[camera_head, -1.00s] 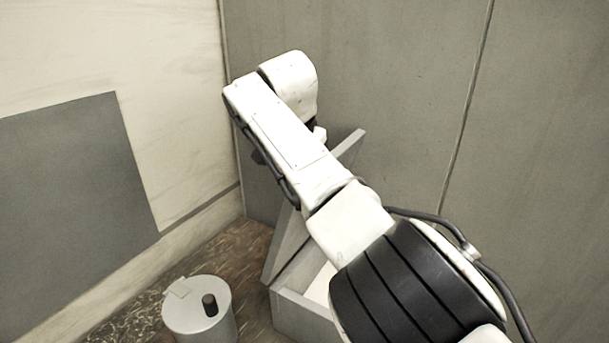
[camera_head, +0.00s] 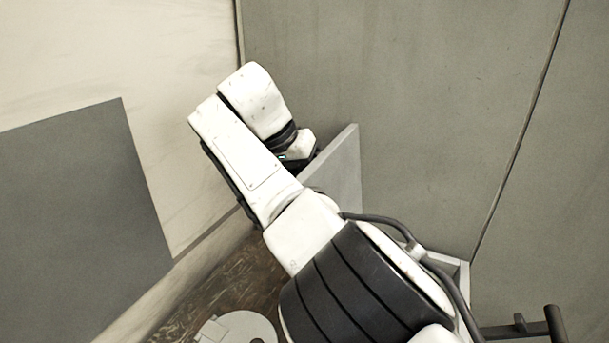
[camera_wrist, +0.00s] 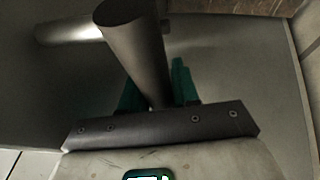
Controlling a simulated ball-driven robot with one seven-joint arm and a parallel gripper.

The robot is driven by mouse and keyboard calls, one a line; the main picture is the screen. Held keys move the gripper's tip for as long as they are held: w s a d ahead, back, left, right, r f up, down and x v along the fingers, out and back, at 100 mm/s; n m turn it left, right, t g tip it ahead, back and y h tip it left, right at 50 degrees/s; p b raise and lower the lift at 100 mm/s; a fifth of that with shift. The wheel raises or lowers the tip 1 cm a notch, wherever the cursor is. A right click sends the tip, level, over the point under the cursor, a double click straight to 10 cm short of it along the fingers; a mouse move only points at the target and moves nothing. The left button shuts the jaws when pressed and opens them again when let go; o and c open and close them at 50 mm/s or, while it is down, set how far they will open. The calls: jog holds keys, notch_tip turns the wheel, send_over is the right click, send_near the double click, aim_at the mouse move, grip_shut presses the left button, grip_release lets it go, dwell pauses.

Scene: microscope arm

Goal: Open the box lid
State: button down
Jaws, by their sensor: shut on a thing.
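The grey box lid (camera_head: 343,172) stands raised, partly behind my arm in the head view. The box body is mostly hidden by my arm; a pale edge of it (camera_head: 463,278) shows at the right. In the wrist view, my gripper (camera_wrist: 157,88) has its teal fingers shut around a dark round handle (camera_wrist: 135,40). The grey lid surface (camera_wrist: 225,65) lies behind the handle. In the head view, the fingers and handle are hidden behind my arm and the lid.
A round light-grey canister (camera_head: 240,328) stands on the brown floor, cut by the bottom edge. A dark bar handle (camera_head: 553,322) juts out at the lower right. Grey wall panels (camera_head: 420,100) are close behind the lid, and a pale wall (camera_head: 180,60) is at the left.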

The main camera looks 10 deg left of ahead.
jog(key=shift+f, duration=0.1)
jog(key=c, duration=0.9)
grip_release()
jog(key=p+v, duration=0.2)
jog(key=v, duration=0.9)
jog(key=shift+p, duration=0.4)
